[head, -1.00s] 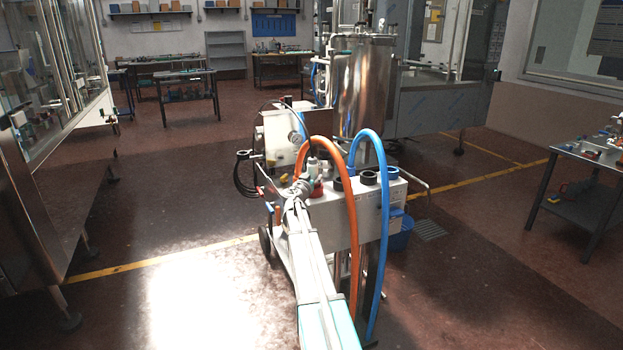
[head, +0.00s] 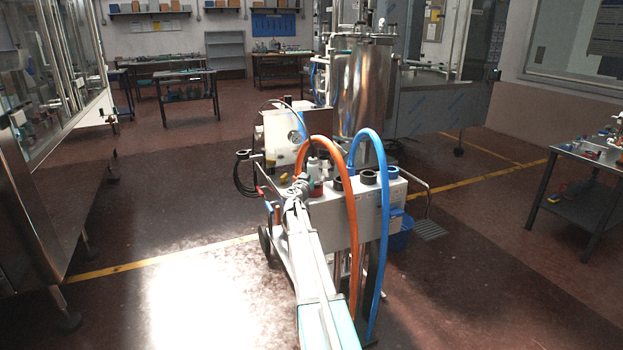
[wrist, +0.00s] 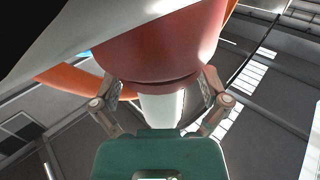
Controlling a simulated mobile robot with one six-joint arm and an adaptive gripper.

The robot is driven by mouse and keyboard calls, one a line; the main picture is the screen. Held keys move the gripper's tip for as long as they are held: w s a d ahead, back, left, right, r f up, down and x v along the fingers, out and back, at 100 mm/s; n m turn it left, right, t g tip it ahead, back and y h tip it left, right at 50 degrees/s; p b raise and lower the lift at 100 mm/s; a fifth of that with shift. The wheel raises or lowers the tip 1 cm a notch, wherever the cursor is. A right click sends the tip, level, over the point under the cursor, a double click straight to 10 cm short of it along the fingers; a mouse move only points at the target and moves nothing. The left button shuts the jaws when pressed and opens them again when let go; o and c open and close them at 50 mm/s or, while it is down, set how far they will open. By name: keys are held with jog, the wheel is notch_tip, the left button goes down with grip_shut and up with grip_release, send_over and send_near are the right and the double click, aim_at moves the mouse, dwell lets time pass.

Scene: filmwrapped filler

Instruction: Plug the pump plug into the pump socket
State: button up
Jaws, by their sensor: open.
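A red fitting with a pale grey-white top (head: 317,188) stands on the pump trolley's box, beside the orange hose; I cannot tell plug from socket there. In the wrist view a large red round body (wrist: 165,45) with a white cylinder (wrist: 160,108) below it fills the middle. My gripper (wrist: 160,95) is open, with one finger on either side of these parts; finger contact cannot be made out. In the head view my gripper (head: 297,190) is small and partly merged with the trolley parts. The mating faces are hidden.
The trolley's white box (head: 335,222) carries several dark round ports. An orange hose (head: 353,230) and a blue hose (head: 384,230) arch close to the right of my arm. A steel tank (head: 361,95) stands behind. The floor at left is clear.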

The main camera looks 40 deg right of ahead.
jog(key=shift+s+d, duration=0.2)
jog(key=shift+s, duration=0.05)
jog(key=shift+s+a+f, duration=0.15)
jog(key=shift+s+a, duration=0.15)
jog(key=shift+a, duration=0.15)
jog(key=v, duration=1.1)
jog(key=shift+w+a, duration=0.2)
jog(key=shift+w, duration=0.15)
jog(key=s+a+f+n+g+y, duration=0.35)
jog(key=s+a+f+y, duration=0.35)
jog(key=a, duration=0.7)
jog(key=s+a+f+n+g+y, duration=0.3)
jog(key=s+a+f+n, duration=0.15)
jog(key=s+a, duration=0.65)
jog(key=s+a+f+n+g+y, duration=0.3)
jog(key=s+a+f+y, duration=0.3)
jog(key=a, duration=1)
notch_tip(320, 180, up, 14)
jog(key=p, duration=1.5)
jog(key=shift+s+a+n+h, duration=0.25)
jog(key=shift+n+h, duration=0.15)
